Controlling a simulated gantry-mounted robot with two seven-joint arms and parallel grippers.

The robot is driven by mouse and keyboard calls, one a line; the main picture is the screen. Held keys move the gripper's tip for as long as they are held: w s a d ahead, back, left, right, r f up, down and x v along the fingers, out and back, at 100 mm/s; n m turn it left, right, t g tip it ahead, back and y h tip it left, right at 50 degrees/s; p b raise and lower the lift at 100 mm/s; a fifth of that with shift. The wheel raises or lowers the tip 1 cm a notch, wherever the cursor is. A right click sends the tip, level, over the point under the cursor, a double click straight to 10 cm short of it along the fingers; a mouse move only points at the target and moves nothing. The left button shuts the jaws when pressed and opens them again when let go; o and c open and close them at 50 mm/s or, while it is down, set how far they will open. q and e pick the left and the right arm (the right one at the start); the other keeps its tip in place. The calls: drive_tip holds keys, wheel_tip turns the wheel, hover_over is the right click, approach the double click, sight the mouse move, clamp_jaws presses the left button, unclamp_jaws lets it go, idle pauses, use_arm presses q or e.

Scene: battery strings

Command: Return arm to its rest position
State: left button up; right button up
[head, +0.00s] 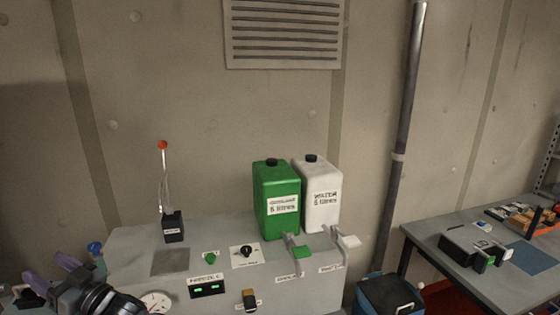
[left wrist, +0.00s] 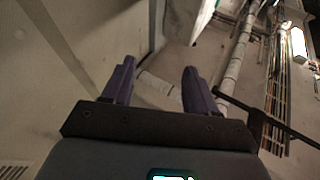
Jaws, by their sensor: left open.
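My left gripper (head: 48,275) is at the lower left of the head view, beside the left end of the grey console. Its two purple fingers are spread apart with nothing between them. In the left wrist view the open fingers (left wrist: 158,88) point toward a wall with pipes, and they touch nothing. My right gripper does not show in either view.
The grey console (head: 130,245) carries a green canister (head: 277,215), a white canister (head: 318,190) and a black box with a red-tipped lever (head: 163,146). A dark bin (head: 390,295) stands right of it. A table (head: 425,245) with small devices is at the right.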

use_arm(q)
drive_tip(key=s+a+r+n+g+y, duration=0.3)
drive_tip(key=s+a+r+g+y, duration=0.3)
drive_tip(key=s+a+r, duration=0.6)
drive_tip(key=w+d+f+m+t+h, duration=0.4)
drive_tip(key=w+f+m+t+h, duration=0.75)
drive_tip(key=t, duration=0.45)
drive_tip(key=s+d+f+m+g+h, duration=0.1)
drive_tip(key=s+d+f+m+h, duration=0.1)
drive_tip(key=d+f+m+h, duration=0.45)
drive_tip(key=s+d+f+m+h, duration=0.1)
drive_tip(key=d+f+h, duration=0.2)
drive_tip(key=d+f, duration=0.8)
drive_tip(key=s+d+f+m+g+h, duration=0.1)
drive_tip(key=s+d+f+g, duration=0.25)
drive_tip(key=s+f, duration=0.4)
drive_tip(key=s+d+f+m+g+h, duration=0.1)
drive_tip(key=s+d+f+m+g, duration=0.2)
drive_tip(key=s, duration=0.7)
drive_tip(key=s+d+f+g+h, duration=0.1)
drive_tip(key=s+d+f+g, duration=0.25)
drive_tip(key=s+f, duration=0.35)
drive_tip(key=s+d+n+h, duration=0.1)
drive_tip(key=d+n+h, duration=0.25)
drive_tip(key=d, duration=0.55)
drive_tip(key=w+p+v, duration=0.2)
drive_tip(key=p+v, duration=0.7)
drive_tip(key=shift+d+r+t, duration=0.15)
drive_tip(key=shift+r+t, duration=0.15)
drive_tip(key=shift+t, duration=0.1)
